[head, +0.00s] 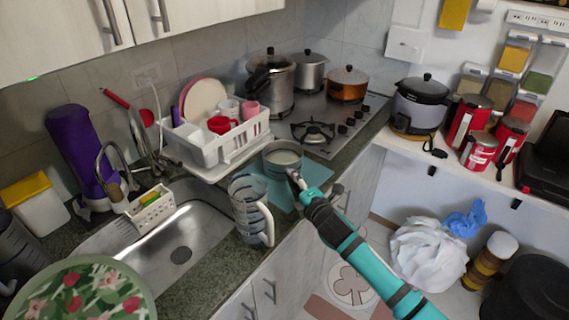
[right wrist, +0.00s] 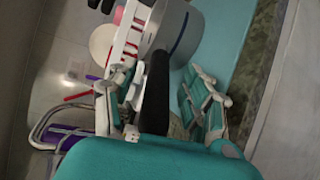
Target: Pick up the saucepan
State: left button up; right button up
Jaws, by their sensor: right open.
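The saucepan (head: 283,160) is a small grey pan with something pale inside. It sits on a teal mat (head: 314,172) near the front edge of the counter. In the right wrist view, the pan's grey side (right wrist: 177,35) is at the top, and its dark handle (right wrist: 155,88) runs down between my fingers. My right gripper (head: 296,181) is at the handle side of the pan. In the right wrist view, my right gripper (right wrist: 166,92) is open, with a finger on each side of the handle. A gap shows on the right; contact on the left is unclear. My left gripper is out of view.
A striped pitcher (head: 250,207) stands just left of the pan at the counter edge. A white dish rack (head: 215,150) with cups and plates is behind it. The sink (head: 190,235) is at left. The stove (head: 335,118) with several pots is behind right.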

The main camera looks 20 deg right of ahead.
jog(key=shift+x, duration=0.9)
jog(key=shift+a, duration=0.15)
jog(key=shift+s+r, duration=0.1)
grip_shut()
jog(key=shift+r, duration=0.15)
